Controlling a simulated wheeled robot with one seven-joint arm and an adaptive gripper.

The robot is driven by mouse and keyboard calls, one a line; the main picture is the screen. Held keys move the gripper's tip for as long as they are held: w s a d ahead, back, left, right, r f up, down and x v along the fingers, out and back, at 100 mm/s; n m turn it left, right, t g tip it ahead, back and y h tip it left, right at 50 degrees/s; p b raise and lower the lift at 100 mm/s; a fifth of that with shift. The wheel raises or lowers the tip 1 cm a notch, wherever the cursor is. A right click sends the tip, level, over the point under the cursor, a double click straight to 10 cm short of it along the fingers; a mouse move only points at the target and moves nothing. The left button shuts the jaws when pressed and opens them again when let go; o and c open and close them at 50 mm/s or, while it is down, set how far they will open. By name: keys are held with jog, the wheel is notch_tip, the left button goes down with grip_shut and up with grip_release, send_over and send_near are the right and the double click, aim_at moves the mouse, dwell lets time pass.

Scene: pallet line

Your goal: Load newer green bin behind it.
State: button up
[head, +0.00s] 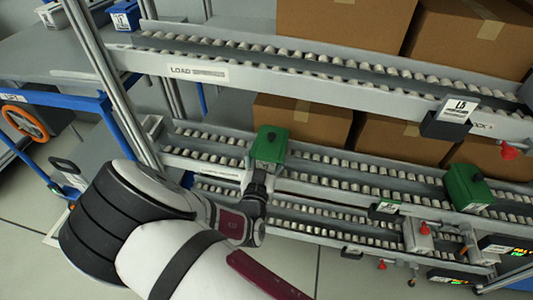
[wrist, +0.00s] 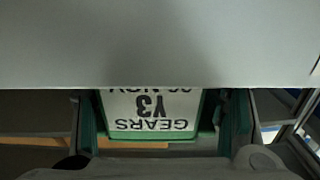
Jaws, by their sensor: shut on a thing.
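A green bin (head: 269,146) is at my gripper (head: 262,178), over the left half of the middle roller lane (head: 330,171). In the wrist view my gripper (wrist: 165,130) is shut on this bin, a finger on each side. I cannot tell whether the bin touches the rollers.
An upper roller lane (head: 300,65) marked LOAD runs above, with a tag L5 (head: 459,107) at its right. Cardboard boxes (head: 300,118) stand behind. A metal post (head: 112,85) rises at left. Rollers between the two green bins are clear. A pale surface fills the wrist view's top.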

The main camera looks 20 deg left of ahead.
aim_at(264, 164)
jog(key=o, duration=2)
jog(key=shift+o, duration=0.2)
jog(key=shift+f, duration=0.1)
jog(key=v, duration=0.7)
jog(key=shift+s+d, duration=0.1)
jog(key=shift+s, duration=0.1)
dwell(1.7)
